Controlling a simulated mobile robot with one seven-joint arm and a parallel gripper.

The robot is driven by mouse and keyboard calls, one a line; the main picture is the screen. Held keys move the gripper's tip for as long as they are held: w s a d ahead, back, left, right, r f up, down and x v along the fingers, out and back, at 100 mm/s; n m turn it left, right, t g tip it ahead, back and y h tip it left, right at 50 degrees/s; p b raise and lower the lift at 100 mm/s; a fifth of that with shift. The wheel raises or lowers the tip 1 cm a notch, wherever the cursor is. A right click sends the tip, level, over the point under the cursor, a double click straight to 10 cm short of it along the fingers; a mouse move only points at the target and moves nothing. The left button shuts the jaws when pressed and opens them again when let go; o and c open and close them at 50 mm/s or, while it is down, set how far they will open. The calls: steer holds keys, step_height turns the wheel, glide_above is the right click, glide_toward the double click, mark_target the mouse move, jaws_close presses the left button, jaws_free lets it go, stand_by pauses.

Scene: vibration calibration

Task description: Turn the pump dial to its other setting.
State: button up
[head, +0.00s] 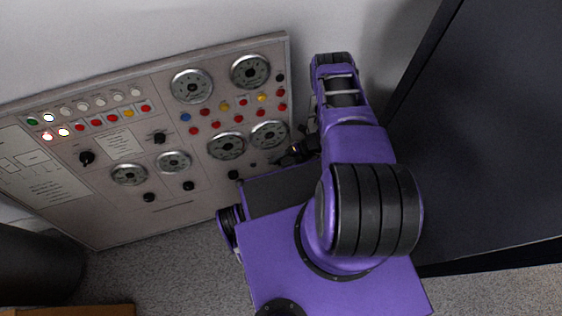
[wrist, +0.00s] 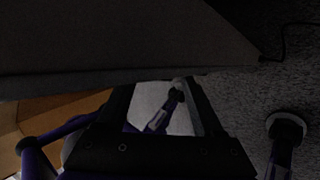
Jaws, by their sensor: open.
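The grey control panel (head: 200,130) stands against the wall in the head view. It carries several black dials, including one at upper left (head: 87,158), one near the middle (head: 159,137), and lower ones (head: 149,197), (head: 188,185) and (head: 233,175). The labels are too small to read, so I cannot tell which is the pump dial or its setting. My gripper (head: 292,154) is partly hidden by my purple arm at the panel's lower right edge. In the dark wrist view my gripper (wrist: 164,88) is open, with nothing seen between its fingers. No dial is clear there.
Round gauges (head: 192,86), coloured lamps and buttons cover the panel. A large dark cabinet (head: 490,150) stands at the right, close to my arm. A dark rounded object (head: 38,265) is at lower left. Grey carpet (head: 170,265) lies clear below the panel.

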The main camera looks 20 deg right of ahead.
jaws_close()
steer(key=shift+d+f+y, duration=0.1)
steer(key=shift+f+y, duration=0.05)
steer(key=shift+y, duration=0.35)
steer(key=shift+m+t+y, duration=0.4)
steer(key=shift+m+y, duration=0.1)
steer(key=shift+y, duration=0.4)
jaws_free()
steer(key=v, duration=1.2)
